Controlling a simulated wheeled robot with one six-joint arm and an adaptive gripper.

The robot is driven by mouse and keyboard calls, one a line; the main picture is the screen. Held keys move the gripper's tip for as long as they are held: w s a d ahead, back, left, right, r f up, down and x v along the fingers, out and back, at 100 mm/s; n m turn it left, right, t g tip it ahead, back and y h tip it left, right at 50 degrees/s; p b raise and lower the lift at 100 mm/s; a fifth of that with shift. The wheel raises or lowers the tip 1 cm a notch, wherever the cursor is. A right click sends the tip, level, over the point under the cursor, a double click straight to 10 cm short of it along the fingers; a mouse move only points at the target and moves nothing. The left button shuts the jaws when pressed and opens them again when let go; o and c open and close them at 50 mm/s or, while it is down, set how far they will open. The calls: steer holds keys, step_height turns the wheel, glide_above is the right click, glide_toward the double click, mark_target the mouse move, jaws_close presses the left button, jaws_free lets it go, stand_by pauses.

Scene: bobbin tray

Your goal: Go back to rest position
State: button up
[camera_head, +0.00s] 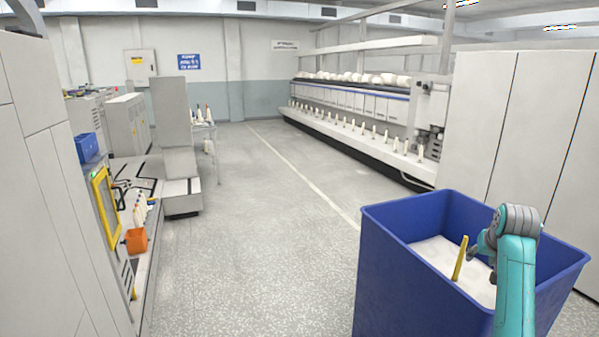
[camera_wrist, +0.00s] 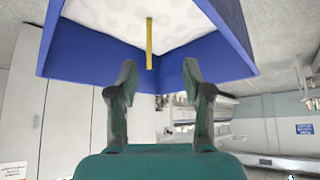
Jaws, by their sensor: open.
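My gripper (camera_wrist: 159,78) is open, with its two fingers apart and nothing between them. In the head view my gripper (camera_head: 472,252) is at the right, over the blue bin (camera_head: 408,278), at the end of my teal arm. A slim yellow rod (camera_head: 460,258) stands in the bin, slightly tilted, just left of the gripper in the picture. In the wrist view the yellow rod (camera_wrist: 149,45) shows beyond the fingertips, against the white contents of the blue bin (camera_wrist: 90,57). I cannot tell how deep the rod's lower end goes.
A long spinning machine (camera_head: 350,105) runs along the right back. Tall pale cabinets (camera_head: 510,120) stand behind the bin. At left is a machine with a yellow-framed panel (camera_head: 105,207) and an orange box (camera_head: 136,240). The floor in the middle (camera_head: 265,230) is clear.

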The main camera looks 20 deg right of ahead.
steer(key=a+f+n+t, duration=0.1)
steer(key=a+f, duration=0.7)
steer(key=f, duration=0.5)
steer(key=s+a+f+n+t, duration=0.1)
steer(key=s+a+f+t, duration=0.1)
steer(key=s+a+f, duration=0.8)
steer(key=s+a+f+n+t, duration=0.1)
steer(key=s+a+f, duration=0.2)
steer(key=a+f, duration=0.75)
steer(key=s+a+r+n+t+y, duration=0.1)
steer(key=s+a+r+t, duration=0.15)
steer(key=s+a, duration=0.65)
steer(key=s+a+r+n+t+y, duration=0.1)
steer(key=s+a+r+n, duration=0.15)
steer(key=s+a, duration=0.6)
steer(key=s+a+r+n+t+y, duration=0.1)
steer(key=s+a+r+y, duration=0.1)
steer(key=s+r, duration=1.2)
steer(key=s+a, duration=0.1)
steer(key=s, duration=0.1)
steer(key=shift+s+a+t, duration=0.2)
steer(key=shift+s+t, duration=0.1)
steer(key=shift+t, duration=0.05)
steer(key=shift+r, duration=0.1)
